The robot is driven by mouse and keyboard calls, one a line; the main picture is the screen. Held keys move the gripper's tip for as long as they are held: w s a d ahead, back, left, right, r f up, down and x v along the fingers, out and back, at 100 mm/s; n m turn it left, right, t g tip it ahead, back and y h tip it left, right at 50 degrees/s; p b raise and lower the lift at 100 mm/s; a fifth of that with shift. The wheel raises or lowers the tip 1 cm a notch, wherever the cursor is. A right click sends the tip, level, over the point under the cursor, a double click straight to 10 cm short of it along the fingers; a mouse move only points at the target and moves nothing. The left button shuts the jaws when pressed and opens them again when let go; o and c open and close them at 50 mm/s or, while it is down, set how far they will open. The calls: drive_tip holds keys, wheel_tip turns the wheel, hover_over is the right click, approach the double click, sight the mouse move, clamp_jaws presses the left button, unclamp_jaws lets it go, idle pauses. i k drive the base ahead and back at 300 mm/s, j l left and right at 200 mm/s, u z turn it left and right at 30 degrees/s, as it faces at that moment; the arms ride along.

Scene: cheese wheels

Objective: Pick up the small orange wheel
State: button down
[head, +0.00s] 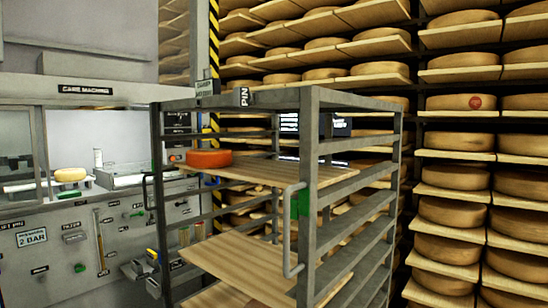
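A small orange wheel (209,158) lies flat near the left end of the upper wooden board in a grey metal rack (308,180). Nothing in this view touches it from above. The board (270,172) stretches to the right of it, bare as far as it shows. My gripper is not in view.
The rack has upright posts, side rails and a handle (290,230) at the front. A lower board (235,265) looks empty. A machine panel (90,240) with a pale yellow wheel (70,175) stands at left. Shelves of large cheese wheels (450,210) fill the back and right.

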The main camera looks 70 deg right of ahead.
sight(203, 159)
drive_tip(key=z, duration=1.65)
drive_tip(key=u, duration=3.15)
drive_tip(key=z, duration=2.85)
